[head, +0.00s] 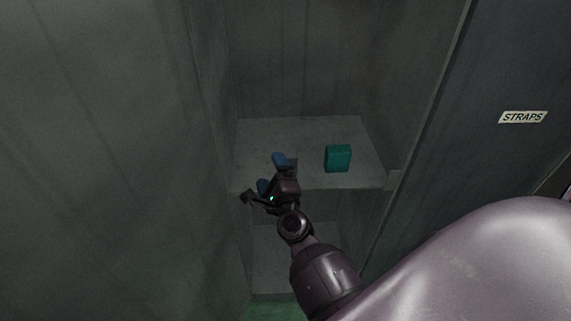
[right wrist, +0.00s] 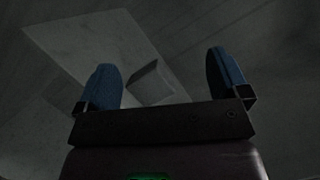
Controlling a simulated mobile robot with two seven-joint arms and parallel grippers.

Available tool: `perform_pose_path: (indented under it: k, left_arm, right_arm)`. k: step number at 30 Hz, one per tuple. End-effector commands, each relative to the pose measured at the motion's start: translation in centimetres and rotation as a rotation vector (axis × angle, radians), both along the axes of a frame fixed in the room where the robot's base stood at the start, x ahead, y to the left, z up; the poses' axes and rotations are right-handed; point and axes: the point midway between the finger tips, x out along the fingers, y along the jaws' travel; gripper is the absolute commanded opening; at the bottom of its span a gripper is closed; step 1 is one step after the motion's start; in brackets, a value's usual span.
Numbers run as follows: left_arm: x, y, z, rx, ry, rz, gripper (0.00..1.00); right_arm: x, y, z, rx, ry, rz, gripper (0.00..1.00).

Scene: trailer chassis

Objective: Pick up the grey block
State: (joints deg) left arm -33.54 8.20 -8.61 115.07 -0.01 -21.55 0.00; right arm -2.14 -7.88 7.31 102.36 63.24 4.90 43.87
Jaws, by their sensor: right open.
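The grey block (right wrist: 150,82) shows in the right wrist view, lying on a pale grey surface between my blue fingers as seen from there, nearer the left one. It looks apart from both fingers, and its lower part is hidden by my gripper body. In the head view I cannot make it out clearly behind my gripper. My right gripper (head: 273,173) is open and empty, at the front left of the shelf; its fingers also show in the right wrist view (right wrist: 160,62). My left gripper is out of view.
A teal block (head: 338,158) stands on the grey shelf (head: 362,178), right of my right gripper. Walls close the recess at left, back and right. A lower shelf (head: 272,278) lies below. A panel with a STRAPS label (head: 523,117) is at right.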

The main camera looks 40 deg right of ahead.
Motion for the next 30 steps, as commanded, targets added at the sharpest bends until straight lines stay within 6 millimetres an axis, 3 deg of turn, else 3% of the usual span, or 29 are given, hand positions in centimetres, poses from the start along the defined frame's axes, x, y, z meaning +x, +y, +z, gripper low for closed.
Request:
perform_pose_path:
  k: [6, 10, 17, 30]
  left_arm:
    - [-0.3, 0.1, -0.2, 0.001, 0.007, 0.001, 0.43]
    - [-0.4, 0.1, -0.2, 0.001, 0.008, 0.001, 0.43]
    - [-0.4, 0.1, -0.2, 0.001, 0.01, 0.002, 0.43]
    - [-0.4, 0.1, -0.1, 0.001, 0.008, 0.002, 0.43]
  right_arm:
    - [-0.9, -3.7, -2.6, 0.695, -0.183, -0.143, 0.94]
    - [-1.4, -4.6, -3.5, 0.957, -0.279, -0.195, 0.94]
    - [-1.5, -5.2, -3.5, 1.093, -0.349, -0.208, 0.94]
    - [2.9, -7.8, -3.5, 1.096, -0.35, -0.205, 0.94]
